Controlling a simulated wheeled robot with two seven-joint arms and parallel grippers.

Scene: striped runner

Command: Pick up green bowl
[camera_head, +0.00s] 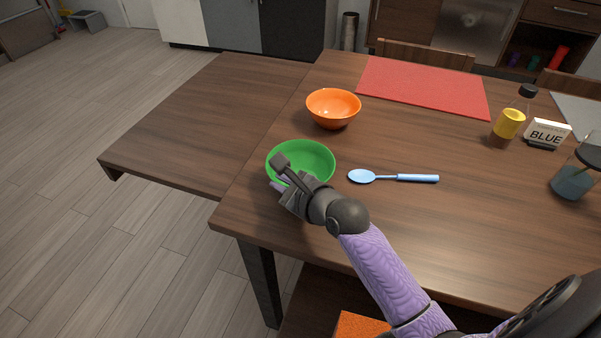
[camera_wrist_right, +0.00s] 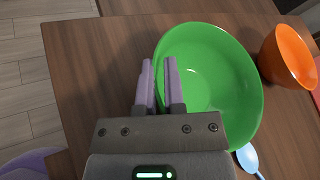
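The green bowl (camera_head: 312,153) stands upright on the wooden table near its left front edge. In the right wrist view the green bowl (camera_wrist_right: 222,85) fills the middle and looks empty. My right gripper (camera_head: 278,172) is at the bowl's near left rim. In the wrist view the two purple fingers of this gripper (camera_wrist_right: 158,62) are a small gap apart, one outside the bowl's wall and one over its inside, with the rim between them. I cannot tell whether either finger touches the wall. My left gripper is not in view.
An orange bowl (camera_head: 333,106) stands behind the green one. A blue spoon (camera_head: 392,178) lies to its right. A red mat (camera_head: 424,86) lies farther back.

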